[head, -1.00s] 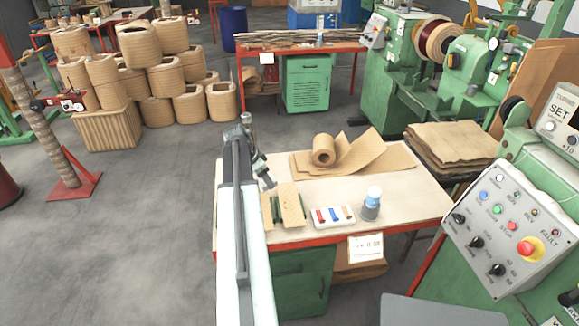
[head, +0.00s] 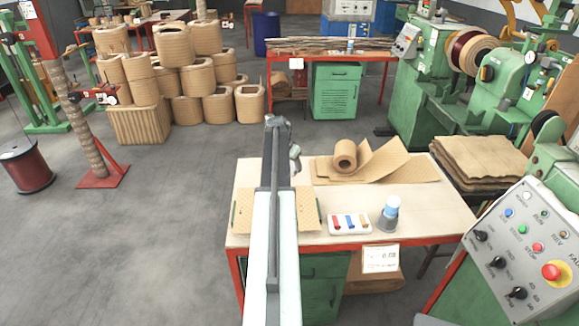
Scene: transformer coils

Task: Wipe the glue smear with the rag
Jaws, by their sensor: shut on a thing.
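My arm stretches up the middle of the picture over the table (head: 335,212). My gripper (head: 295,158) shows only as a small grey part just right of the arm's far end, over the table's back left. Its jaws are shut, but what they hold is too hidden and small to make out. I cannot pick out the rag. I see no glue smear on the visible tabletop; the arm covers a strip of the table's left part.
Tan boards with green edges (head: 307,208) lie beside the arm. Right of them stand a white tray (head: 348,223) with small coloured items and a grey, blue-capped container (head: 388,214). A cardboard roll (head: 344,156) lies at the back. A control panel (head: 515,245) stands right.

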